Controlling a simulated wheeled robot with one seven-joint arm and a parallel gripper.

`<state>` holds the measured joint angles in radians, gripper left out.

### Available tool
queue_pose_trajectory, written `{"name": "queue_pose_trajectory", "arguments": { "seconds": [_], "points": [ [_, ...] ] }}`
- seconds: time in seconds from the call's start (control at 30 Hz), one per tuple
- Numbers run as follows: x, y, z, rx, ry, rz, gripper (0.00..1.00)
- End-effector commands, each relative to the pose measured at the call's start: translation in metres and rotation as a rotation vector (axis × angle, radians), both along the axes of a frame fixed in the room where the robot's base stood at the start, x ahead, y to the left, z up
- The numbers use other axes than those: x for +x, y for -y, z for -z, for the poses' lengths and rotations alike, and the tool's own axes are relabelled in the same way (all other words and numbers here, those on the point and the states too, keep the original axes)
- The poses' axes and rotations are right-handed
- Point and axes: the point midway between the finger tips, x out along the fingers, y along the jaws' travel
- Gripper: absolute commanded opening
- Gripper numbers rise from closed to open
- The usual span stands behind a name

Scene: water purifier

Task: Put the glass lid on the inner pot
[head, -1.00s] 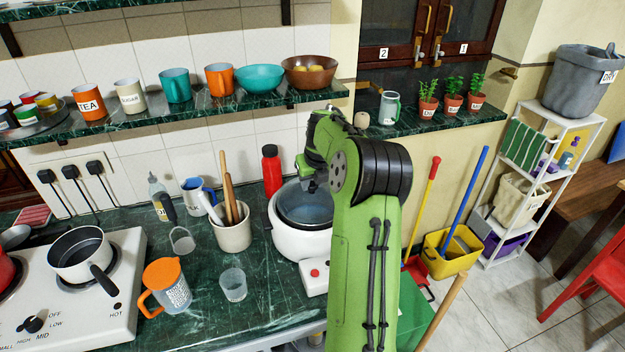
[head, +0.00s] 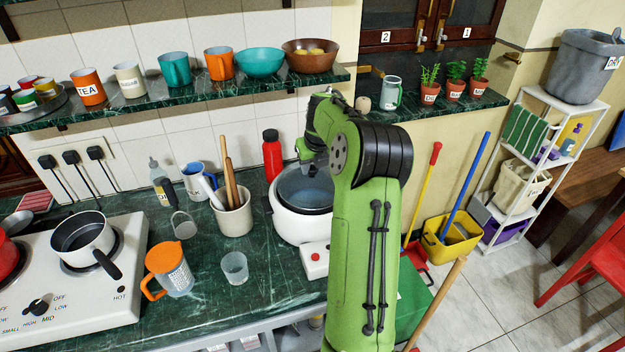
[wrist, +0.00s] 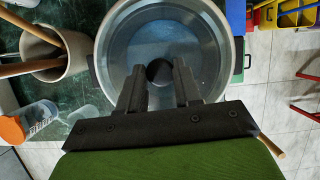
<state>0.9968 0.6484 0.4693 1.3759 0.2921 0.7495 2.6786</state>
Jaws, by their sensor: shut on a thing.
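The inner pot (head: 308,189) is a grey-blue bowl inside a white cooker (head: 290,222) on the green counter. My gripper (wrist: 160,84) is over the pot in the wrist view, its two dark fingers on either side of a round dark knob (wrist: 159,72), shut on it. The knob appears to belong to the clear glass lid, whose outline is hard to tell from the pot beneath. I cannot tell whether the lid touches the pot's rim.
A utensil crock (head: 233,212), a red bottle (head: 272,154) and a clear glass (head: 234,267) stand near the cooker. An orange-lidded jug (head: 170,270) and a stove with a saucepan (head: 84,238) are farther left. A shelf with bowls runs above.

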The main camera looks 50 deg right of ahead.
Motion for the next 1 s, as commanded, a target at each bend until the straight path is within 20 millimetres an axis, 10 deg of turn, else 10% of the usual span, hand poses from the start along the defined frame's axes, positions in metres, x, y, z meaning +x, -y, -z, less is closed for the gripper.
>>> {"name": "queue_pose_trajectory", "arguments": {
  "seconds": [1.0],
  "points": [
    [0.0003, 0.0001, 0.0072, 0.0, 0.001, 0.0, 0.0]
  ]
}}
